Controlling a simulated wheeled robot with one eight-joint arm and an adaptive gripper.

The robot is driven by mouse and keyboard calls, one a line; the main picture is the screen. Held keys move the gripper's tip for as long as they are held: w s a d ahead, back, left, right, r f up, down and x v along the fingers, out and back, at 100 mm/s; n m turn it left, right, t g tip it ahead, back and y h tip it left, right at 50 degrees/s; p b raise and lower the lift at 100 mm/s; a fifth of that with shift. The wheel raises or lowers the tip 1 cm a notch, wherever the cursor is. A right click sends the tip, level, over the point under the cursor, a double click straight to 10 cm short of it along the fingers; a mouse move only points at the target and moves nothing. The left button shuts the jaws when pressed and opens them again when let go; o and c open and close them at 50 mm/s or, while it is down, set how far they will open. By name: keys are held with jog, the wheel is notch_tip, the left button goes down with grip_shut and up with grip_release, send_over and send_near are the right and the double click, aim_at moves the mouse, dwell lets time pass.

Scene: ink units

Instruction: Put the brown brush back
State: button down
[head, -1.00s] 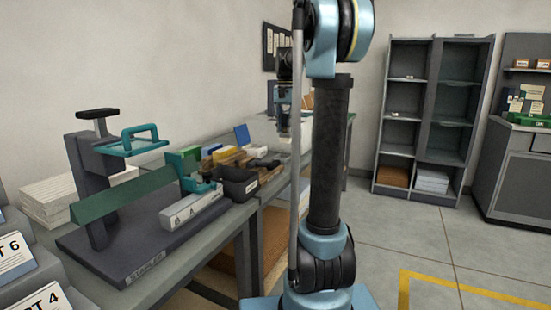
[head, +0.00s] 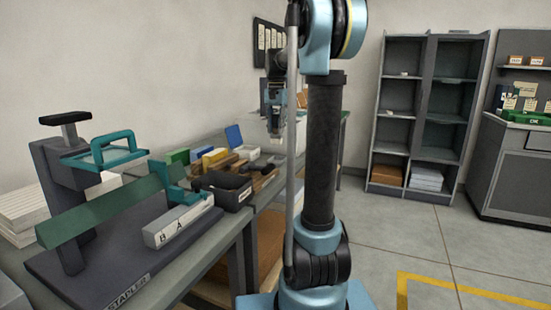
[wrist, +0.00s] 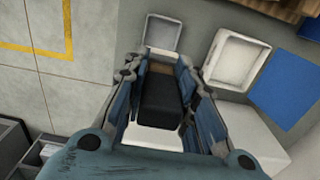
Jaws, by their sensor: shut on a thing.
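My gripper (wrist: 158,100) is closed around a dark block with a brown end, which looks like the brown brush (wrist: 158,94). The block sits between the two fingers in the wrist view. In the head view my gripper (head: 275,126) hangs over the far part of the bench, beside my arm column. What it holds is too small to make out there. A brown piece (head: 240,166) lies on the bench among small boxes; I cannot tell what it is.
In the wrist view, a white tray (wrist: 178,22) lies beyond the fingers, with another white tray (wrist: 219,60) and a blue panel (wrist: 283,90) to the right. A black bin (head: 222,190) and a stapler (head: 110,215) stand on the bench. Open floor lies right.

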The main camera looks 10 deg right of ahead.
aim_at(276, 143)
jog(key=shift+f, duration=4.25)
jog(key=shift+f, duration=0.1)
jog(key=c, duration=1.3)
grip_release()
notch_tip(276, 143, up, 12)
jog(key=shift+r, duration=0.15)
